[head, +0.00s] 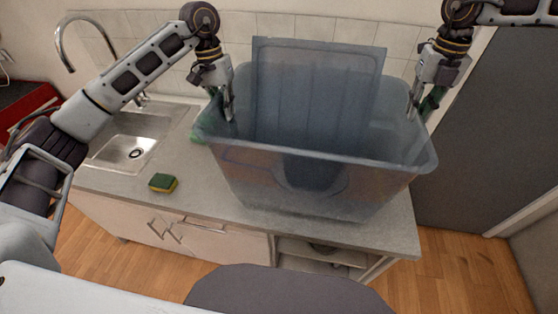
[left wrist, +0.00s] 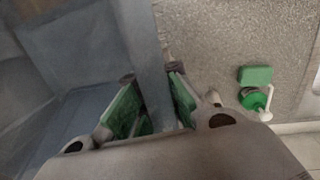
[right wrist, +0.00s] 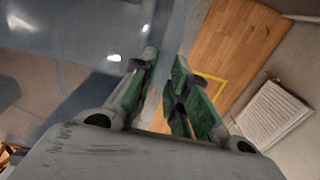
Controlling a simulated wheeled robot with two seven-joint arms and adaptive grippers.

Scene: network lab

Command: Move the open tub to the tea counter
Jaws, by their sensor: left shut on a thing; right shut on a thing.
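The open tub (head: 330,180) is a large translucent blue-grey bin, with a flat panel (head: 315,95) standing up inside it. It is over the right part of the counter (head: 205,205); I cannot tell whether its base touches the top. My left gripper (head: 228,112) is shut on the tub's left rim, which passes between the green-padded fingers in the left wrist view (left wrist: 150,100). My right gripper (head: 415,112) is shut on the right rim, which also runs between the fingers in the right wrist view (right wrist: 163,90). The tub looks about level.
A sink (head: 130,140) with a curved tap (head: 75,40) is at the counter's left. A green and yellow sponge (head: 163,182) lies in front of it. A tiled wall is behind. A grey door (head: 490,130) stands at the right. A dark rounded seat (head: 285,290) is in front.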

